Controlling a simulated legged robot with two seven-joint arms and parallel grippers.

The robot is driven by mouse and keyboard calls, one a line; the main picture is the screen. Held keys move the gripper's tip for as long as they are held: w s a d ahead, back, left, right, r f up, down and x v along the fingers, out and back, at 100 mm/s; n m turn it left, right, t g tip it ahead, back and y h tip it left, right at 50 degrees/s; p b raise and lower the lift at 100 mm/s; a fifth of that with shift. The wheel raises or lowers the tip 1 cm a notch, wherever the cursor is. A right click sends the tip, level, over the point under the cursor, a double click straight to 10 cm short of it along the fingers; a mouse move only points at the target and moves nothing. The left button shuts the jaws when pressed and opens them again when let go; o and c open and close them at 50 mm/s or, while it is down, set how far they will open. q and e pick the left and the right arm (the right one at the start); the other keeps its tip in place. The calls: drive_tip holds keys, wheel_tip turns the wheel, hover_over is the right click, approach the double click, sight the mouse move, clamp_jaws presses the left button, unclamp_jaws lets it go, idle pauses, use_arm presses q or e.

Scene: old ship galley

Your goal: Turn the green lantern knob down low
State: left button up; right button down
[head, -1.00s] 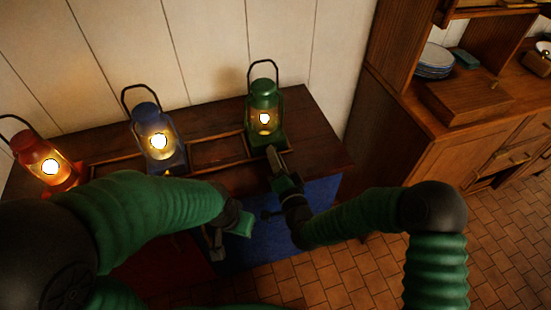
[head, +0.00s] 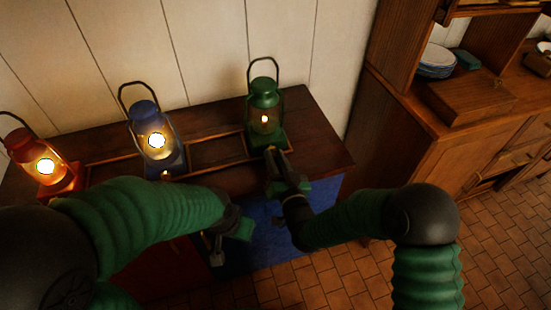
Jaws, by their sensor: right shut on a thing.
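The green lantern (head: 264,97) stands upright at the right of the row on the dark wooden table, with a small dim flame. My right gripper (head: 272,158) is at the front of its base, shut on the knob there; the fingers hide the knob itself. The blue lantern (head: 153,137) stands to its left and glows brightly. The red lantern (head: 40,160) at the far left also glows brightly. My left gripper (head: 226,243) hangs low in front of the table, away from the lanterns; its fingers are too unclear to tell open from shut.
The table (head: 318,150) has thin raised rails between the lanterns. A blue cloth (head: 265,235) hangs at its front. A wooden cabinet (head: 440,140) with plates (head: 437,62) and a wooden box (head: 475,100) stands at right. Tiled floor is open below.

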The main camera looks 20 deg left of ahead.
drive_tip(key=shift+s+f, duration=0.1)
drive_tip(key=shift+f, duration=0.3)
drive_tip(key=c, duration=1.2)
unclamp_jaws()
drive_tip(key=shift+o, duration=0.2)
drive_tip(key=shift+r, duration=0.15)
drive_tip(key=p+v, duration=0.3)
drive_tip(key=v, duration=1.3)
drive_tip(key=shift+s+d, duration=0.2)
drive_tip(key=shift+d, duration=0.05)
drive_tip(key=shift+r, duration=0.1)
